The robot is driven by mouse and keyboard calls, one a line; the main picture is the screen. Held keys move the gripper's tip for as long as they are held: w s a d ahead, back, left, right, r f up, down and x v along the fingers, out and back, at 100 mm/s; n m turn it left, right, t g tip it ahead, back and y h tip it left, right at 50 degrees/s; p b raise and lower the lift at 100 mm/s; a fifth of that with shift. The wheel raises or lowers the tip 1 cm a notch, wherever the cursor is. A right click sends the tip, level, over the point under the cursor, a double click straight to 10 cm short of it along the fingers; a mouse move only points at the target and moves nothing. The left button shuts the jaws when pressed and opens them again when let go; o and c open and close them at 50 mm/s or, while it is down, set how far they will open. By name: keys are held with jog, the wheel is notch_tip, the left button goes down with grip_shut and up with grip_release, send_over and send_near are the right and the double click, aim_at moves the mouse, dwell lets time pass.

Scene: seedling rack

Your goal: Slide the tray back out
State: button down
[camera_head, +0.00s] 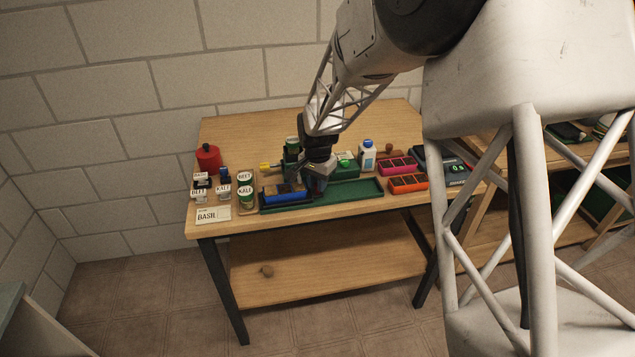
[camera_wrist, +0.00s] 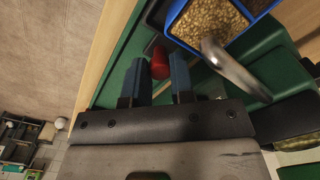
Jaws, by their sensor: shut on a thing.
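My gripper (camera_head: 318,178) is low over the green tray (camera_head: 352,193) at the front of the bench. In the wrist view its two blue-grey fingers (camera_wrist: 159,78) stand apart, shut on a small red piece (camera_wrist: 160,62) between their tips. Whether the red piece is fixed to anything is hidden. A blue tray (camera_head: 287,197) sits in the left part of the green tray, beside my gripper. The wrist view shows the blue tray (camera_wrist: 172,34) holding tan granules, with a curved metal piece (camera_wrist: 233,70) close to its edge.
An orange tray (camera_head: 408,184) and a pink tray (camera_head: 397,167) are at the right. A white bottle (camera_head: 367,156) stands behind. The right half of the green tray is bare.

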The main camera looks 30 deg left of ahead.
jog(key=shift+d, duration=0.1)
jog(key=w+d, duration=1.2)
jog(key=shift+w, duration=0.15)
jog(key=shift+d, duration=0.1)
jog(key=c, duration=1.2)
grip_release()
jog(key=shift+w+d, duration=0.1)
jog(key=shift+c, duration=0.2)
jog(key=shift+r, duration=0.2)
notch_tip(320, 180, up, 7)
jog(key=shift+r, duration=0.2)
